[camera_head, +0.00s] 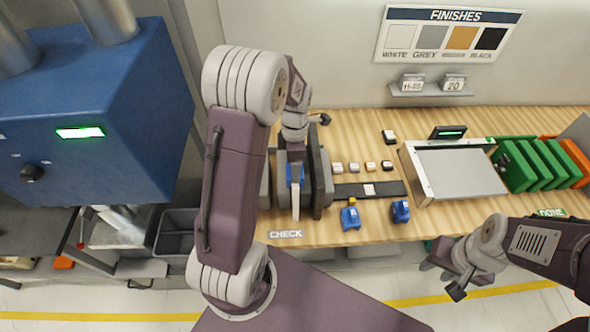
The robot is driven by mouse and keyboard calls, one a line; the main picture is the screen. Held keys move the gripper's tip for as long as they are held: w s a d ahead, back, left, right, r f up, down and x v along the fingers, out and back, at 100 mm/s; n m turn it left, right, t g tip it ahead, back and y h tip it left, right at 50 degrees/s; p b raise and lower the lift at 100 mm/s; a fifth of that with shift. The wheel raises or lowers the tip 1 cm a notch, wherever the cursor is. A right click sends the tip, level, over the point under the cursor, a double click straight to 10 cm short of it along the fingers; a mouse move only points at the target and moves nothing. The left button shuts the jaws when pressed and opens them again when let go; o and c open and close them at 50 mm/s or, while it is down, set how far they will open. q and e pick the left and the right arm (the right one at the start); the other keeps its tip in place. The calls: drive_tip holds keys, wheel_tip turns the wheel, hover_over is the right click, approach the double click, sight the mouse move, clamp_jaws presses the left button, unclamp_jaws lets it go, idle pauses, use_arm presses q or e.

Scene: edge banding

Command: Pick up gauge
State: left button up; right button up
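Two small blue tools stand on the wooden bench right of the CHECK label. The left blue tool (350,217) has a yellow top, and the right blue tool (401,211) is a little apart from it. I cannot tell for sure which thing is the gauge. My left gripper (295,178) points down over the upright grey panels at the bench's left end, with a blue part there. My arm hides much of that spot, so its fingers are unclear. My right gripper (432,263) hangs in front of the bench edge, away from both blue tools, with nothing visible in it.
A dark strip (345,191) and several small white-topped blocks lie behind the blue tools. A grey-topped tray (458,171) stands further right, beside green panels (527,166) in a rack. A blue machine (95,115) is at left. The bench front near the tools is clear.

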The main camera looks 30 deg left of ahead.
use_arm(q)
drive_tip(key=shift+s, duration=0.15)
drive_tip(key=c, duration=1.3)
drive_tip(key=shift+r, duration=0.1)
drive_tip(key=shift+w+r, duration=0.2)
drive_tip(key=shift+r, duration=0.05)
drive_tip(key=r+b, duration=0.1)
drive_tip(key=r, duration=0.1)
drive_tip(key=d+r, duration=0.1)
drive_tip(key=shift+w+r+b, duration=0.15)
drive_tip(key=shift+r+b, duration=0.25)
drive_tip(key=w+d+r+b, duration=0.2)
drive_tip(key=w+d+r, duration=0.2)
drive_tip(key=d+r, duration=0.45)
drive_tip(key=r+p, duration=0.2)
drive_tip(key=p, duration=0.2)
drive_tip(key=d+r+p, duration=0.1)
drive_tip(key=r+p, duration=0.2)
drive_tip(key=p, duration=0.1)
drive_tip(key=shift+s+d, duration=0.1)
drive_tip(key=shift+d, duration=0.05)
